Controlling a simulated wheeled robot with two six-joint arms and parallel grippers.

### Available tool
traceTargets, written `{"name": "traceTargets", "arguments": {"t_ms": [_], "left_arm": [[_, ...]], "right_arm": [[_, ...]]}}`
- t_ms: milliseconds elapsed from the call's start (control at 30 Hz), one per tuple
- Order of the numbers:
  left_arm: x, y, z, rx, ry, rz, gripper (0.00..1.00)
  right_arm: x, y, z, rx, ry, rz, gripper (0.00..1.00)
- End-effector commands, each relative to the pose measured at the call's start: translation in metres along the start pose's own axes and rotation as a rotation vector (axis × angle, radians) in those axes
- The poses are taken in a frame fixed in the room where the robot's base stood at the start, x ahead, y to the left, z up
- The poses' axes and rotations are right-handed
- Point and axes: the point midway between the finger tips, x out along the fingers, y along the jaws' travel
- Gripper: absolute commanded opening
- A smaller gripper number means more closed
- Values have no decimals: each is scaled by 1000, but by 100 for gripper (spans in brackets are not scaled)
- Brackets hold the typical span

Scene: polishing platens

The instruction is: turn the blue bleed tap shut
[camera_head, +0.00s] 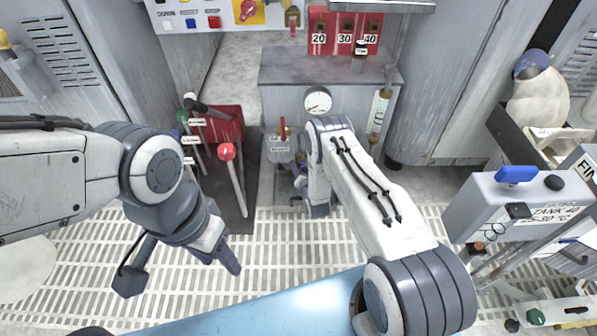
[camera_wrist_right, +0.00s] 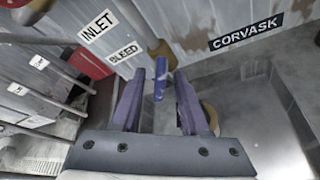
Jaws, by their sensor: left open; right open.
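The blue bleed tap (camera_wrist_right: 160,80) shows in the right wrist view as a short blue handle under a brass-coloured valve body (camera_wrist_right: 162,52), beside a BLEED label (camera_wrist_right: 124,54). My right gripper (camera_wrist_right: 159,92) is open, its two purple-grey fingers on either side of the blue handle in this view. The handle looks closer to the left finger; I cannot tell whether they touch. In the head view my right gripper (camera_head: 310,192) is low by the grey cabinet, and my arm largely hides the tap there. My left gripper (camera_head: 226,256) is open and empty over the grating.
Levers with red (camera_head: 227,152) and green knobs stand between my arms. A gauge (camera_head: 318,99) is on the grey cabinet (camera_head: 280,68). A TANK 40 box (camera_head: 480,206) with another blue handle (camera_head: 516,174) stands at right. A light-blue surface (camera_head: 270,308) lies in front.

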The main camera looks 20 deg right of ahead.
Motion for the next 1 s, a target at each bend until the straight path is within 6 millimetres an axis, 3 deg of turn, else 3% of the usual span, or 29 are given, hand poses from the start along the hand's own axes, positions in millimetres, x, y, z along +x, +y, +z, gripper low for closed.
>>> {"name": "traceTargets", "arguments": {"t_ms": [300,333,433,467,1000], "left_arm": [[2,0,0,0,0,0,50],[2,0,0,0,0,0,50],[2,0,0,0,0,0,50],[2,0,0,0,0,0,50],[0,0,0,0,0,0,50]], "right_arm": [[4,1,0,0,1,0,45],[4,1,0,0,1,0,41],[4,0,0,0,1,0,3],[4,0,0,0,1,0,0],[3,0,0,111,2,45,0]]}}
